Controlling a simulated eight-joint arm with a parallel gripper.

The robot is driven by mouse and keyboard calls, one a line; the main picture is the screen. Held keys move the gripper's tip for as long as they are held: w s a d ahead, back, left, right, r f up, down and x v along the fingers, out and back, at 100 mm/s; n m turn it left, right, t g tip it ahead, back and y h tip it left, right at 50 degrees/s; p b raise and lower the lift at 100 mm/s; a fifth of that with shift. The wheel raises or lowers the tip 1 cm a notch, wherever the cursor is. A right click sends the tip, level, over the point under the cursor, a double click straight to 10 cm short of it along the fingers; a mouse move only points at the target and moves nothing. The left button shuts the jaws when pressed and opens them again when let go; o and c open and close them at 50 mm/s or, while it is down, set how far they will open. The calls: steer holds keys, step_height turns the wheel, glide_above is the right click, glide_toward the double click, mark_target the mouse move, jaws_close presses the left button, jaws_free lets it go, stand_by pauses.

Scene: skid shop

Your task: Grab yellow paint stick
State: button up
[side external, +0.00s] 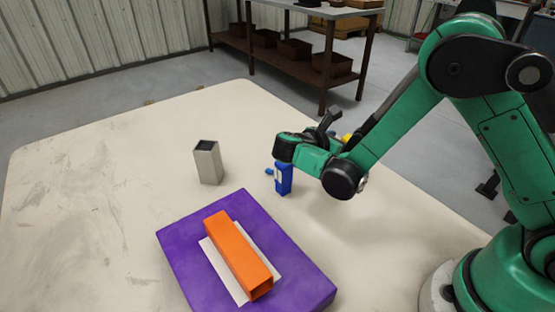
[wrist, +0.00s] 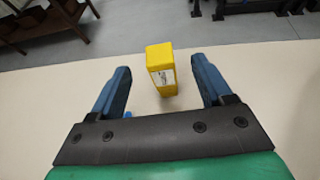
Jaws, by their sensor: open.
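The yellow paint stick (wrist: 160,68) stands upright on the table in the wrist view, with a pale label on its front. Nothing is held. In the side view only a small yellow part of the stick (side external: 346,138) shows behind my arm; the rest is hidden. My gripper (side external: 318,128) is low over the table there, beside a blue block.
A blue block (side external: 284,180) stands just in front of my gripper, with a small blue piece (side external: 269,171) beside it. A grey holder (side external: 208,163) stands to the left. A purple slab (side external: 180,236) bears an orange channel (side external: 237,252). The table's left part is clear.

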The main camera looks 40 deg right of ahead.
steer(key=shift+x, duration=2.85)
jaws_close()
